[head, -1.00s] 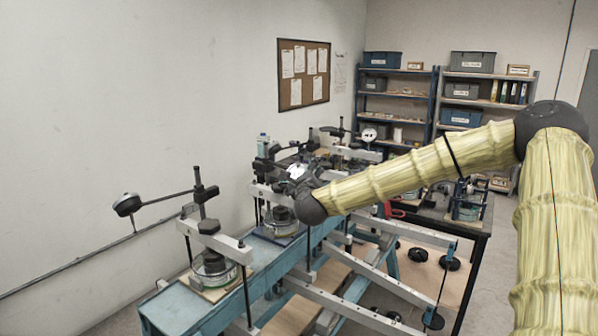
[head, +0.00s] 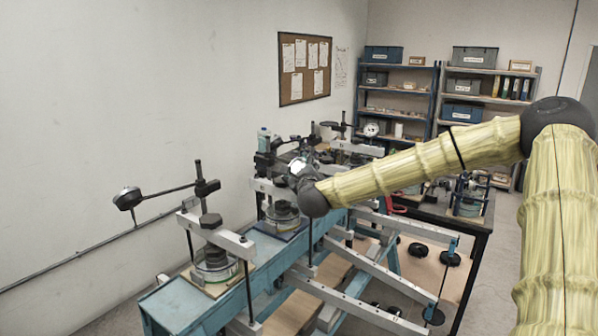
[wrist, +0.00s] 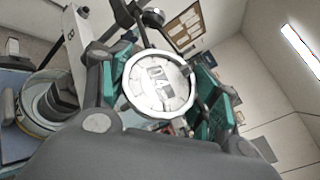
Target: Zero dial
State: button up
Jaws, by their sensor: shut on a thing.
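A round dial gauge (wrist: 158,84) with a white face and a metal rim sits between the two fingers of my gripper (wrist: 160,88) in the wrist view. The teal finger pads stand on either side of its rim, and my gripper is shut on it. The face shows blurred dark marks; I cannot read the needle. In the head view, my gripper (head: 302,172) is at the middle lever frame, mostly hidden behind my wrist, with part of the dial bright beside it.
A second lever frame with its own dial (head: 127,198) stands at the left on the blue bench (head: 180,304). Another dial (head: 371,129) is farther back. Several lever beams and black weights (head: 418,250) are at the right of the bench. Shelves (head: 408,85) stand against the back wall.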

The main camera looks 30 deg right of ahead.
jog(key=shift+w+r+n+y, duration=0.15)
jog(key=shift+r+n+y, duration=0.1)
jog(key=shift+n+y, duration=0.25)
jog(key=o, duration=0.9)
jog(key=shift+o, duration=0.6)
jog(key=shift+f, duration=0.1)
jog(key=shift+f, duration=0.1)
jog(key=v, duration=1.2)
